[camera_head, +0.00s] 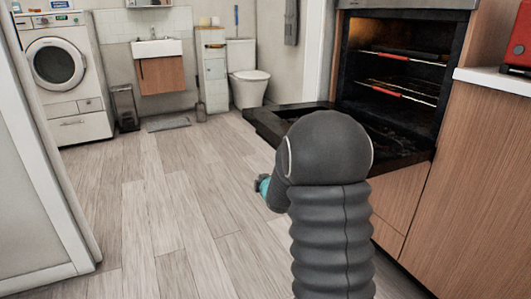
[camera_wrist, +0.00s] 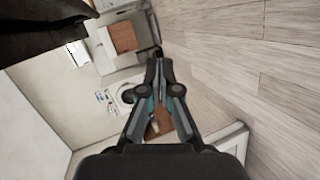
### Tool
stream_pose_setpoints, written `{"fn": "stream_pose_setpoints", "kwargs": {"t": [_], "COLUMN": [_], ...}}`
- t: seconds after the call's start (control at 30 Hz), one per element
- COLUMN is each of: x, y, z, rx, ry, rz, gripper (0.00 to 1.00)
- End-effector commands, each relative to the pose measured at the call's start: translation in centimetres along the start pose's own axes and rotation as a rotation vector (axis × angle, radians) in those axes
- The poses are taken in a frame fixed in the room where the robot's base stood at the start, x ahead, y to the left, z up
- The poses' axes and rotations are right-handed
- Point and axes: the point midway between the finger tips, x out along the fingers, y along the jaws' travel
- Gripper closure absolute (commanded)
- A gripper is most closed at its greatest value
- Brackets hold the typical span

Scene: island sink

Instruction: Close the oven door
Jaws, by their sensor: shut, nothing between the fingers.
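The oven (camera_head: 395,75) stands at the upper right of the head view, its lit cavity and racks showing. Its dark door (camera_head: 268,123) is folded down, about level, and reaches out to the left. My arm hides the door's middle part. My gripper (camera_head: 262,186) shows only in part, left of my arm and on the near side of the door, in front of and below its edge. In the wrist view my gripper (camera_wrist: 158,54) is shut and empty. A dark slab at the upper left there, likely the door (camera_wrist: 40,35), is apart from the fingers.
Wooden cabinet fronts (camera_head: 470,170) flank the oven, with a white counter (camera_head: 500,82) and a red appliance (camera_head: 518,45) at right. A white-framed wall edge (camera_head: 45,150) stands at left. Plank floor (camera_head: 165,190) is clear between. A washing machine (camera_head: 62,75) and toilet (camera_head: 247,82) are far back.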

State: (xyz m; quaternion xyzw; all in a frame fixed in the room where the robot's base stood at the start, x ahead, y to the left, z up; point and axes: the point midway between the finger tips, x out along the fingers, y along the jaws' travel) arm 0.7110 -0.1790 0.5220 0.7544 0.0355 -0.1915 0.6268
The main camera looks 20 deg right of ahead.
Motion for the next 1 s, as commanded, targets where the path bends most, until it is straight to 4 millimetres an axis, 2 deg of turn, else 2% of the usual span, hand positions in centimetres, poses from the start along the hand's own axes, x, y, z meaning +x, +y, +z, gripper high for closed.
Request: {"fn": "stream_pose_setpoints", "kwargs": {"t": [0.03,0.13,0.23,0.37,0.53,0.7,0.87,1.0], "x": [1.9,4.1,5.4,6.0,5.7,4.2,2.8,2.4], "y": [-0.9,-0.4,0.2,0.6,0.2,-1.0,-1.9,-1.9], "z": [0.8,1.6,2.2,2.7,3.8,5.0,5.7,5.8], "rx": [-0.094,-0.309,-0.514,-0.753,-1.038,-1.268,-1.381,-1.415], "ry": [0.01,0.022,0.006,-0.052,-0.197,-0.405,-0.555,-0.61], "rz": [0.055,0.205,0.356,0.539,0.771,0.968,1.067,1.098], "gripper": [1.0,1.0,1.0,1.0,1.0,1.0,1.0,1.0]}}
